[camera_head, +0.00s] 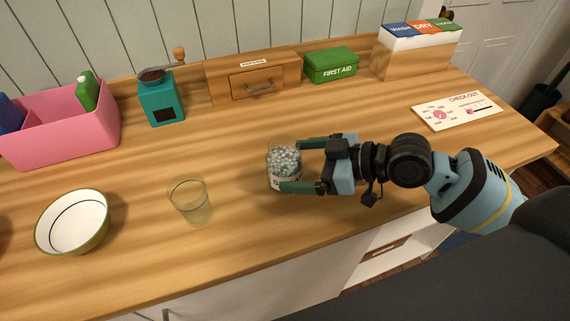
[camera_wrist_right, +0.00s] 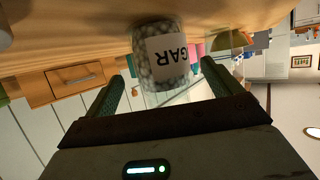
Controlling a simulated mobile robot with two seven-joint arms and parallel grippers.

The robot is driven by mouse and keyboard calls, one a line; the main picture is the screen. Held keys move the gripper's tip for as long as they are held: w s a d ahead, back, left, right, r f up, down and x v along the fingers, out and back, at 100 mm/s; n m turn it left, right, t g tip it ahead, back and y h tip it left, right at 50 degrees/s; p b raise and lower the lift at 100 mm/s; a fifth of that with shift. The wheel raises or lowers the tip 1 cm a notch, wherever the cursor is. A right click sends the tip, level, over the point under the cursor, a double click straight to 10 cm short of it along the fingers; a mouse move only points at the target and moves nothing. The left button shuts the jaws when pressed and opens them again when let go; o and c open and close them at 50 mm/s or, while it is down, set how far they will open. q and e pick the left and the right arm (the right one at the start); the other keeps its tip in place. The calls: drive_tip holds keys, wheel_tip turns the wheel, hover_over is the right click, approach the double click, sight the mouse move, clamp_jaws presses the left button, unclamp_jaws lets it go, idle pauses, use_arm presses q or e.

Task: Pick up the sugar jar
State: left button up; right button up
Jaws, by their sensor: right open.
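The sugar jar (camera_head: 284,164) is a clear jar full of pale round pieces, standing upright on the wooden counter near the middle of the head view. In the right wrist view the jar (camera_wrist_right: 162,55) shows upside down, its white label ending in "GAR". My right gripper (camera_head: 290,166) comes in from the right with its green fingers apart, one on the far side and one on the near side of the jar. The wrist view also shows the fingers (camera_wrist_right: 164,80) open with the jar between and ahead of them. Contact cannot be made out. My left gripper is not in view.
A glass (camera_head: 190,201) and a bowl (camera_head: 73,222) stand to the left. Behind are a pink bin (camera_head: 65,135), a teal grinder (camera_head: 162,99), a small wooden drawer box (camera_head: 253,80) and a green first aid box (camera_head: 330,65). A check-out card (camera_head: 457,111) lies at right.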

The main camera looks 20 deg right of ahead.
sight(285, 162)
drive_tip(key=x, duration=0.3)
drive_tip(key=shift+a+r, duration=0.15)
drive_tip(key=shift+r, duration=0.1)
drive_tip(key=shift+w+a+f+p, duration=0.1)
drive_tip(key=shift+a+f+p, duration=0.1)
drive_tip(key=shift+p, duration=0.1)
drive_tip(key=shift+c, duration=0.9)
drive_tip(key=c, duration=1.2)
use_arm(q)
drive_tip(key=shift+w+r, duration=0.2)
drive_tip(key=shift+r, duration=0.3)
use_arm(e)
drive_tip(key=shift+o, duration=0.2)
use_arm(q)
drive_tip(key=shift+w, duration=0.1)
use_arm(e)
drive_tip(key=shift+r, duration=0.2)
drive_tip(key=shift+r, duration=0.1)
